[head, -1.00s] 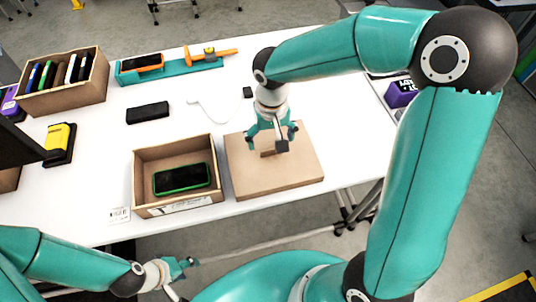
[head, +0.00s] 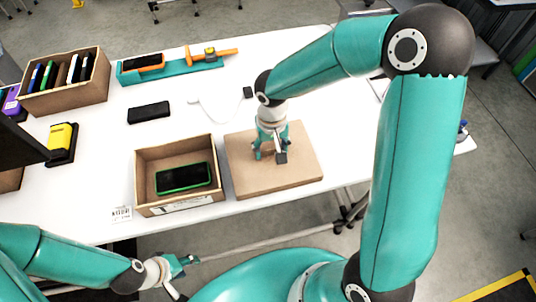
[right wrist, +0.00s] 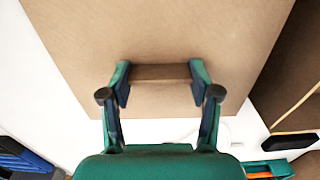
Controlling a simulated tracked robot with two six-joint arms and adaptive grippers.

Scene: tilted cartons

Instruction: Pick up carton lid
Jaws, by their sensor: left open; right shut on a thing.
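The carton lid (head: 290,178) is a flat brown square lying on the white table, just right of the open carton (head: 178,209). A black phone with a green edge (head: 183,178) lies inside the carton. My right gripper (head: 270,153) is over the lid, shut on the lid's raised handle strip. In the right wrist view the two fingers (right wrist: 160,80) close on both ends of that handle (right wrist: 160,73), and the lid (right wrist: 160,30) fills the top of the picture. My left gripper (head: 185,264) is open and empty, low in front of the table.
A box of upright phones (head: 65,85) stands at the back left. A teal fixture with orange parts (head: 175,68), a dark block (head: 149,112) and a yellow-black device (head: 61,143) are also on the table. The table is clear to the right of the lid.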

